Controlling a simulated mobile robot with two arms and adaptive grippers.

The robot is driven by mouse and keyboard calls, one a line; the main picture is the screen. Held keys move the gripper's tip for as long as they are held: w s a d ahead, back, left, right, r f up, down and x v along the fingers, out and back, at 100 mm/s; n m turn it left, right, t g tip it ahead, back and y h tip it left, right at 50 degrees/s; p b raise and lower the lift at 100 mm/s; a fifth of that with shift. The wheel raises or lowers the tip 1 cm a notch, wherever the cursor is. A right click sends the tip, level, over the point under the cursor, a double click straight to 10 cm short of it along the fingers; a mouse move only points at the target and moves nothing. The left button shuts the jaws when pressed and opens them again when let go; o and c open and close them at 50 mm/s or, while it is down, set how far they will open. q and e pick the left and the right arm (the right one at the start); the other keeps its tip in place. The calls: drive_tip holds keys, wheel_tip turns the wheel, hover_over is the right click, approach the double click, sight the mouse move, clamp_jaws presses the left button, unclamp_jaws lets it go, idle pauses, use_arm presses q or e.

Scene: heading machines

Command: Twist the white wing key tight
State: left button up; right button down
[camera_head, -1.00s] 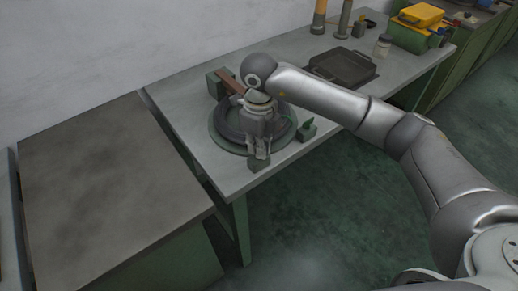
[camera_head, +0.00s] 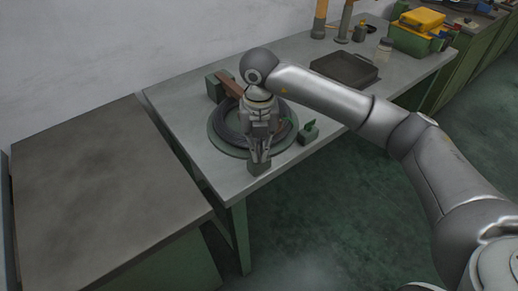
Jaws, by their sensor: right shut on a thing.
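My right gripper (camera_head: 260,155) points down at the front edge of the bench, over a small green block (camera_head: 259,168). It is shut at the top of this block, and its fingers hide most of what they hold. The white wing key cannot be made out clearly there. Behind the gripper lies a dark coil (camera_head: 227,125) on a round green plate (camera_head: 217,141). A second green block with a green wing-shaped key (camera_head: 308,132) stands to the right of the plate. My left gripper is not in view.
A green block with a brown bar (camera_head: 228,85) stands behind the coil. A dark tray (camera_head: 344,68), a jar (camera_head: 384,48) and a green box with a yellow top (camera_head: 422,24) are farther right. A bare brown-grey table (camera_head: 100,180) stands at left.

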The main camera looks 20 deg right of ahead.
sight(259, 151)
drive_tip(key=m, duration=0.5)
drive_tip(key=shift+r+m+b, duration=0.1)
drive_tip(key=shift+m+b, duration=0.2)
drive_tip(key=m, duration=0.5)
drive_tip(key=shift+w, duration=0.1)
drive_tip(key=shift+m, duration=0.4)
drive_tip(key=c, duration=1.6)
unclamp_jaws()
drive_tip(key=shift+c, duration=0.2)
wheel_tip(259, 151, up, 12)
